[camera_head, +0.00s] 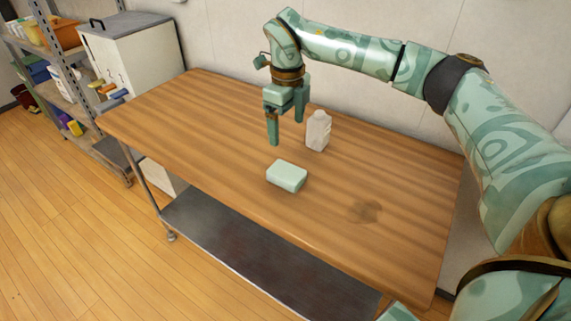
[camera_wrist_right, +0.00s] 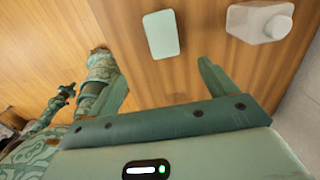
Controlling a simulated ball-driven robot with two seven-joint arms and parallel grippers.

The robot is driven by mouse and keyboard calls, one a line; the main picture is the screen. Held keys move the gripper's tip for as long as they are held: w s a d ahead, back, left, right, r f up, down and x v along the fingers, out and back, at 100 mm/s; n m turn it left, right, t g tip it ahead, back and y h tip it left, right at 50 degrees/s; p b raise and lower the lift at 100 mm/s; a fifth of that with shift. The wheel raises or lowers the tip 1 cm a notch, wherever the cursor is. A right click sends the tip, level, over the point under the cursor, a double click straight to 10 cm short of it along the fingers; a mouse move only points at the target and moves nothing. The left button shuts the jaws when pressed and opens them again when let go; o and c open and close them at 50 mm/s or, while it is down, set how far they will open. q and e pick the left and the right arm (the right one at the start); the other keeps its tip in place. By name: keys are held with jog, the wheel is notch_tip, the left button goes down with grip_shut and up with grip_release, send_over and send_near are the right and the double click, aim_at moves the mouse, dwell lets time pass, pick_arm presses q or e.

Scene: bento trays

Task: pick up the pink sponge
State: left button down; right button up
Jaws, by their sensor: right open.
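A pale mint-green block like a sponge (camera_head: 287,176) lies flat on the wooden table; it also shows in the right wrist view (camera_wrist_right: 160,34). I see no pink sponge. My right gripper (camera_head: 287,128) is open and empty above the table, fingers down, behind the block in the head view. In the wrist view the block is beyond and between the two fingers of this gripper (camera_wrist_right: 163,80), touching neither. My left gripper is not in the head view.
A white bottle (camera_head: 318,131) stands on the table (camera_head: 225,132) just right of my right gripper. A wall runs along the table's back edge. A white cabinet (camera_head: 140,52) and a loaded shelf (camera_head: 50,60) stand at the left. The table's front is clear around the block.

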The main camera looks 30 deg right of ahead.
jog(key=b, duration=0.3)
send_over(286, 171)
jog(key=f, duration=1)
jog(key=shift+s+a+f, duration=0.15)
jog(key=shift+s+f, duration=0.15)
jog(key=shift+s, duration=0.05)
jog(key=shift+f+b, duration=0.3)
jog(key=f, duration=0.1)
jog(key=f+b, duration=0.1)
jog(key=f, duration=0.1)
jog(key=f+b, duration=0.1)
jog(key=f, duration=0.1)
jog(key=shift+w, duration=0.3)
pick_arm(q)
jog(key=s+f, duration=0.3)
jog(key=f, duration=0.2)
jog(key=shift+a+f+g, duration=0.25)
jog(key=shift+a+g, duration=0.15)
pick_arm(e)
jog(key=shift+r, duration=0.1)
jog(key=shift+s, duration=0.1)
jog(key=shift+c, duration=1.4)
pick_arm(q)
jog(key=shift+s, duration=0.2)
pick_arm(e)
jog(key=c, duration=0.9)
jog(key=shift+o, duration=0.2)
